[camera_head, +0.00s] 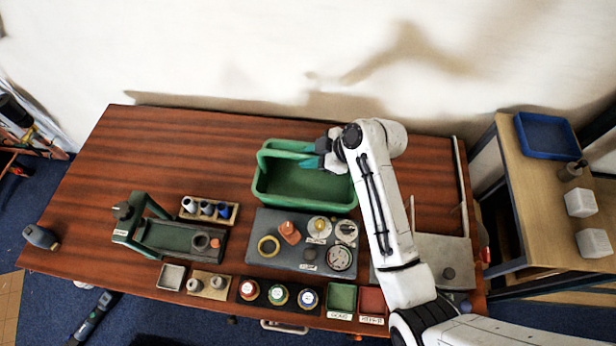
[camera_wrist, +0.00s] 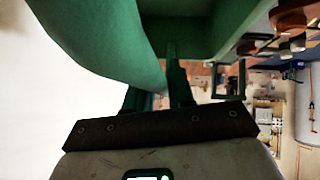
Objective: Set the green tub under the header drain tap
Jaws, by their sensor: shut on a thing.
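The green tub (camera_head: 272,191) is an open rectangular box near the back middle of the wooden table in the head view. My gripper (camera_head: 326,155) is at its far right side and is shut on the tub's rim or handle. In the wrist view the tub's green wall (camera_wrist: 100,40) fills the upper part, and the fingers (camera_wrist: 172,85) meet its edge. The tub looks empty. I cannot tell whether it rests on the table or hangs just above it. I cannot make out a header drain tap in either view.
A grey tray (camera_head: 262,225) with fittings and gauges lies just in front of the tub. A green fixture (camera_head: 150,225) and a rack of small cylinders (camera_head: 210,209) stand to the left. The table's back left (camera_head: 170,150) is clear. A shelf with a blue tray (camera_head: 546,135) stands right.

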